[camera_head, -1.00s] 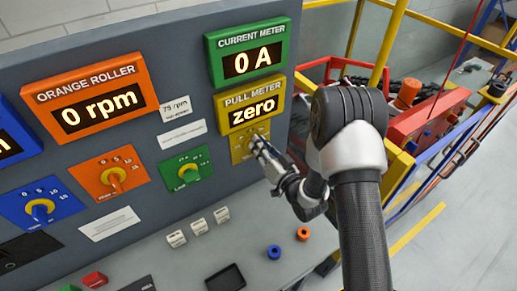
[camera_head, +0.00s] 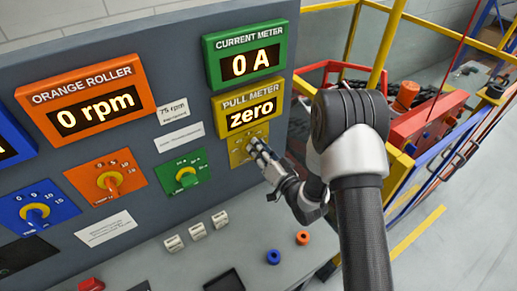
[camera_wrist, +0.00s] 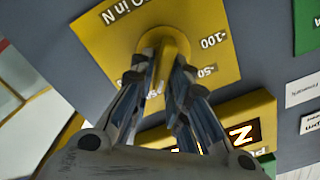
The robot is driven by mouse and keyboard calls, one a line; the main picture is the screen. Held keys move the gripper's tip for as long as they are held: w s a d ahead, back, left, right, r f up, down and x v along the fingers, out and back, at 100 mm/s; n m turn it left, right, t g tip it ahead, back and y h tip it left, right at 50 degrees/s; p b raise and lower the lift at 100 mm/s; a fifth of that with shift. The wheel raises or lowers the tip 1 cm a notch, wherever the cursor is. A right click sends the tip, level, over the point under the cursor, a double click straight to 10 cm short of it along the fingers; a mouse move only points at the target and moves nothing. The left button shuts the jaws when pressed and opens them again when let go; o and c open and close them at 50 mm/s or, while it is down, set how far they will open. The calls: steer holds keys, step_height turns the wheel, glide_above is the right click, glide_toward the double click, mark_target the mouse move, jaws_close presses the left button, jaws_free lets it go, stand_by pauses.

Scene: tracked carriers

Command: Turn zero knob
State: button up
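The zero knob (camera_wrist: 167,50) is a yellow knob with a raised bar on a yellow plate (camera_wrist: 95,30). The plate also shows in the head view (camera_head: 236,157), below the yellow pull meter (camera_head: 248,111), which reads "zero". My gripper (camera_wrist: 160,85) is at the knob, one finger on each side of its bar. The fingers look closed against the bar, and its yellow face shows between them. In the head view my gripper (camera_head: 254,148) hides most of the knob.
Orange, green and blue knob plates sit left on the same grey panel. The green knob (camera_head: 187,177) is nearest. The current meter (camera_head: 246,58) reads 0 A. White switches (camera_head: 197,231) and two small rings (camera_head: 302,238) lie below. Yellow rails and red machinery (camera_head: 420,120) stand right.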

steer(key=shift+o, duration=1.2)
steer(key=shift+s, duration=0.1)
steer(key=v, duration=1.2)
